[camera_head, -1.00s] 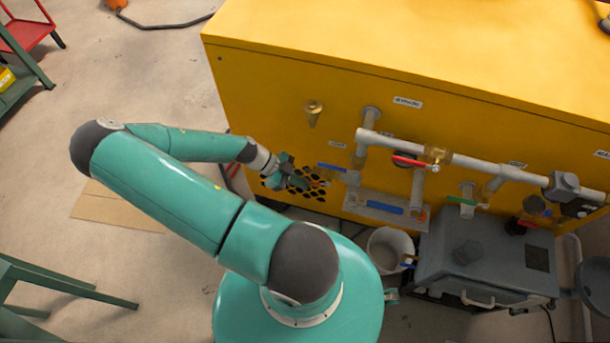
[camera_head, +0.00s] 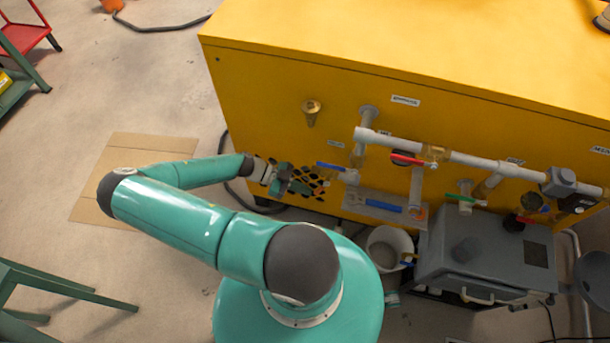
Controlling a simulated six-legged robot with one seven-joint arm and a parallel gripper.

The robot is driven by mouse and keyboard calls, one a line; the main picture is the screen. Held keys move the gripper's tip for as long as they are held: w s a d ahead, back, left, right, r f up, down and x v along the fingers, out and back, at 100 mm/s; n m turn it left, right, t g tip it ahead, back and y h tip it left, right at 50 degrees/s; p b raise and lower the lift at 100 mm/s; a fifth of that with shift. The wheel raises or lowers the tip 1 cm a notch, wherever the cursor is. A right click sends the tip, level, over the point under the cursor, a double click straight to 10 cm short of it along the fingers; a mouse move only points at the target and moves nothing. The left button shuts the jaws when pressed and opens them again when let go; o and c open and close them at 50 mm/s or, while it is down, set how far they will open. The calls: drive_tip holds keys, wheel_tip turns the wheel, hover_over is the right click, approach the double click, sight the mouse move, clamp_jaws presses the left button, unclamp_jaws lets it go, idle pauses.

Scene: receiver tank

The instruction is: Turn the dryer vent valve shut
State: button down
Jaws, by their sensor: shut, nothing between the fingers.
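Several lever valves sit on pipes at the front of the yellow cabinet (camera_head: 262,97); the labels are too small to read, so I cannot tell which is the dryer vent valve. A blue lever (camera_head: 331,166) is nearest my gripper, a red lever (camera_head: 407,160) is on the white pipe, and a green lever (camera_head: 466,198) is further right. Another blue lever (camera_head: 383,205) lies low on a grey plate. My gripper (camera_head: 304,187) is shut and empty, in front of the perforated black vent. It is left of and below the nearest blue lever, seemingly apart from it.
A white bucket (camera_head: 389,249) stands below the valves, beside a grey box-like unit (camera_head: 484,258). A brass fitting (camera_head: 311,108) sticks out of the cabinet above my gripper. Flat cardboard (camera_head: 142,160) lies on the open floor at left. A green stand (camera_head: 60,288) is at lower left.

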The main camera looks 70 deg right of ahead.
sight(314, 193)
drive_tip(key=shift+s+d+f, duration=0.5)
drive_tip(key=shift+s+d, duration=0.05)
drive_tip(key=shift+d, duration=0.15)
drive_tip(key=shift+s+d+f, duration=0.1)
drive_tip(key=shift+s+f, duration=0.7)
drive_tip(key=shift+s, duration=0.1)
drive_tip(key=shift+d+f, duration=0.1)
drive_tip(key=shift+d, duration=0.05)
